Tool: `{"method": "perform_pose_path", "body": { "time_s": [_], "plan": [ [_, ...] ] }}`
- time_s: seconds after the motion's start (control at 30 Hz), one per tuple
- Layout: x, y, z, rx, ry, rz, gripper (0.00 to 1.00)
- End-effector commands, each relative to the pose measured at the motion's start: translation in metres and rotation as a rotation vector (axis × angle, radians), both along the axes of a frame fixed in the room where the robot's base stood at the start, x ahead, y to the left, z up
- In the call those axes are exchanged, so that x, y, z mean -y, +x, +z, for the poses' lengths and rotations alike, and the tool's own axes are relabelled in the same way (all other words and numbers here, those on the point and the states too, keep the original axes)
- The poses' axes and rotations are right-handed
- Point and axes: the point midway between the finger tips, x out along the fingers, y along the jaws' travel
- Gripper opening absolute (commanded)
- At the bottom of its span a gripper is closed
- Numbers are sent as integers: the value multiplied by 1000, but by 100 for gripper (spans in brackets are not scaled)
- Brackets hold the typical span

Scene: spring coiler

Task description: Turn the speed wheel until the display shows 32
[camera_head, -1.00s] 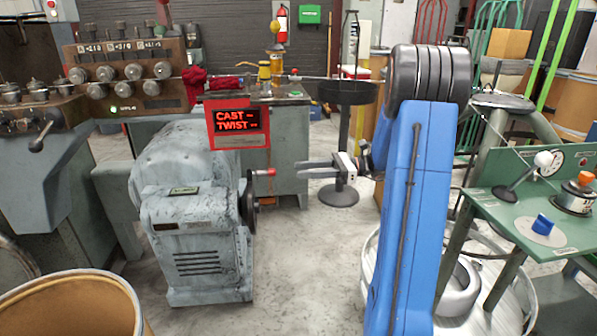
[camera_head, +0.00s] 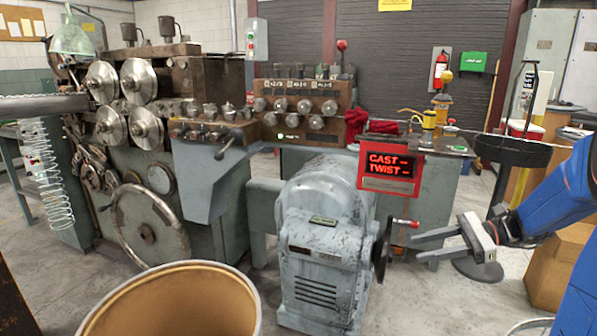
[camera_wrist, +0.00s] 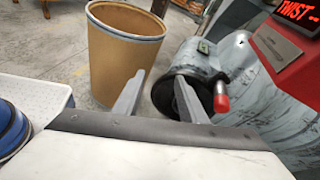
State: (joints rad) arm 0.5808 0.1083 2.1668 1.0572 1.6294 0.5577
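A dark wheel (camera_head: 382,245) with a red crank handle (camera_head: 405,222) is on the right side of the grey machine housing (camera_head: 325,245). The handle also shows in the wrist view (camera_wrist: 221,98). My gripper (camera_head: 414,248) is open and empty, just right of the wheel and slightly below the handle in the head view. In the wrist view its fingers (camera_wrist: 161,76) are spread, with the wheel partly hidden behind the right one. A small dark plate (camera_head: 323,221) on the housing is too small to read. A red display box (camera_head: 391,169) reads CAST and TWIST with dashes.
A large open drum (camera_head: 180,300) stands in front, left of the housing. The coiling machine (camera_head: 140,180) with its large handwheel (camera_head: 148,230) is at left. A bench with yellow and red items (camera_head: 440,150) is behind. A dark round stand (camera_head: 512,152) and cardboard box (camera_head: 558,265) are at right.

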Motion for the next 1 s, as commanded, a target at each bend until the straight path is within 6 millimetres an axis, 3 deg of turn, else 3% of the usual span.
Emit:
{"method": "perform_pose_path", "body": {
  "time_s": [0.03, 0.2, 0.43, 0.67, 1.0],
  "plan": [
    [-15, -13, 1, 24, -54, 38, 38],
    [-49, -54, -6, 108, -243, 168, 38],
    [-75, -110, -18, 248, -489, 350, 38],
    [-83, -159, -29, 414, -729, 535, 38],
    [-72, -215, -39, 700, -1068, 814, 38]
  ]
}}
